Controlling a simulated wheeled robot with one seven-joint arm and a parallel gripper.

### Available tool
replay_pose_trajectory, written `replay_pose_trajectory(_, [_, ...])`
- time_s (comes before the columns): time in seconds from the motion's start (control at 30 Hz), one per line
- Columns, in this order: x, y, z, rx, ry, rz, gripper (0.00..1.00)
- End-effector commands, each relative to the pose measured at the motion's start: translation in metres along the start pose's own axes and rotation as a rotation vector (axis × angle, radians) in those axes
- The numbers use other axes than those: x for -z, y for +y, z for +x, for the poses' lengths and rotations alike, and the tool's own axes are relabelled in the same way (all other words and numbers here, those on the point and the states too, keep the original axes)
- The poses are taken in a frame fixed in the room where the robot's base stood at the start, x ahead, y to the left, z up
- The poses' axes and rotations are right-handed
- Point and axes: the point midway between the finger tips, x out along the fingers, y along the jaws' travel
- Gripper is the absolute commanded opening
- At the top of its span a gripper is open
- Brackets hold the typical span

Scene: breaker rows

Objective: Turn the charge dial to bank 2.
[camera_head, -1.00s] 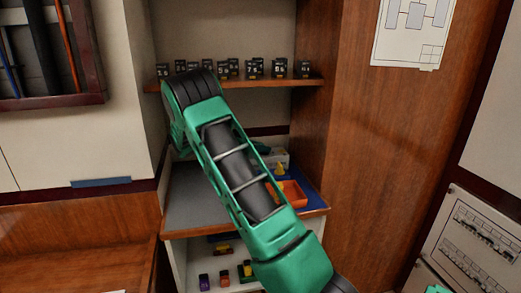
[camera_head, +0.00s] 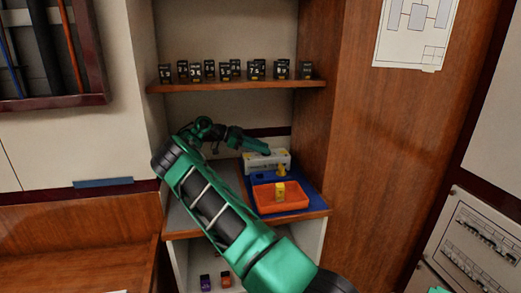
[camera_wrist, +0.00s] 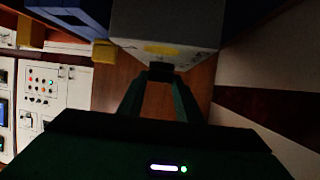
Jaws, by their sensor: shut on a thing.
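A white box (camera_head: 262,163), which looks like the charger, stands at the back of the counter. In the wrist view it is the pale box (camera_wrist: 165,22) with a yellow patch on its face. My gripper (camera_head: 267,152) reaches its upper part from the left. In the wrist view my gripper (camera_wrist: 160,78) has its two green fingers closed on a small dark knob (camera_wrist: 160,70) at the box's edge, which appears to be the charge dial. The dial's markings and its setting cannot be read. In the head view the dial is hidden by my gripper.
An orange tray (camera_head: 265,207) with a yellow piece (camera_head: 280,191) sits on a blue mat (camera_head: 313,201), in front of the box. Another yellow piece (camera_head: 282,170) stands behind the tray. Several numbered black blocks line the wooden shelf (camera_head: 240,85) above. A wood panel (camera_head: 365,150) bounds the right.

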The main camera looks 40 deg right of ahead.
Motion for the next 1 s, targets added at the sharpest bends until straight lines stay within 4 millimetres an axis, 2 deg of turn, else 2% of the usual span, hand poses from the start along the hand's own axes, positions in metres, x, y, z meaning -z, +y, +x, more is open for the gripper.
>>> replay_pose_trajectory(0.5, [-0.0007,-0.0039,0.0015,-0.156,0.005,0.06,0.09])
replay_pose_trajectory(1.0, [-0.0007,-0.0038,0.0026,-0.203,0.002,0.08,0.09])
